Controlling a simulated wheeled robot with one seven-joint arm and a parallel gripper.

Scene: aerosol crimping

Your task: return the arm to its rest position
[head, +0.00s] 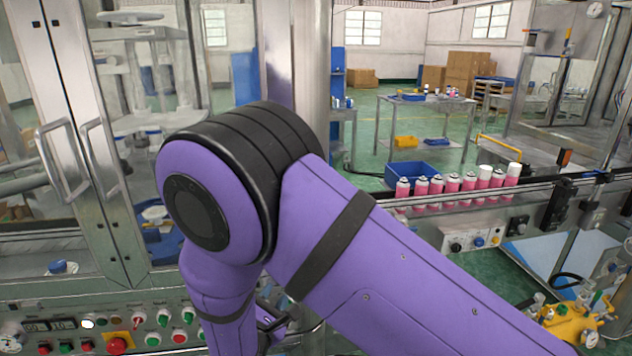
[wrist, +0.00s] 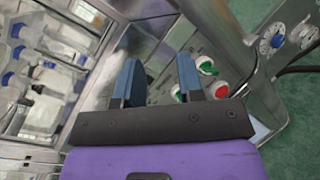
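My purple arm (head: 350,240) fills the middle of the head view, with its elbow raised and its forearm hanging down in front of the machine. My gripper (head: 272,325) is mostly hidden behind the forearm at the bottom. In the wrist view my gripper (wrist: 160,80) has its two blue-grey fingers apart with nothing between them. Beyond the fingers is the metal side of the machine, with green and red knobs (wrist: 212,80) close by the right finger. I cannot tell whether the fingers touch anything.
The machine's control panel (head: 110,320) and glass doors with handles (head: 65,165) are at the left. Several pink cans (head: 436,186) stand in a row on a conveyor at the right. A blue crate (head: 415,172) is behind them. Green floor shows beyond.

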